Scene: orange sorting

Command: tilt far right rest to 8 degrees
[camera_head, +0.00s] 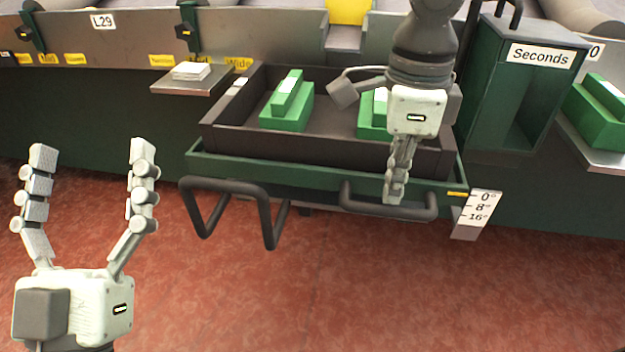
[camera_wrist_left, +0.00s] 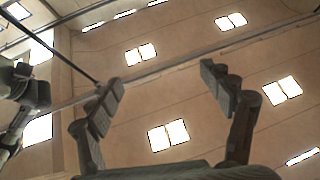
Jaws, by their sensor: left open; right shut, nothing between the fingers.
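The rest is a dark tray in a green frame (camera_head: 330,171) with two dark handles, a left one (camera_head: 270,215) and a right one (camera_head: 350,203). A white scale (camera_head: 480,210) at its right end reads 0°, 8° and 16°; a yellow pointer (camera_head: 457,194) stands level with about 0°. My right gripper (camera_head: 394,195) is shut, its fingers pointing down at the right handle; whether it touches or grips the handle I cannot tell. My left gripper (camera_head: 90,150) is open and empty, pointing up at the lower left; its fingers show in the left wrist view (camera_wrist_left: 160,85) against the ceiling.
Green blocks (camera_head: 287,105) lie in the tray. A small shelf with white cards (camera_head: 191,72) is at its left. A dark green "Seconds" bin (camera_head: 520,95) stands at the right, with another green block (camera_head: 598,112) beyond. The red floor in front is clear.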

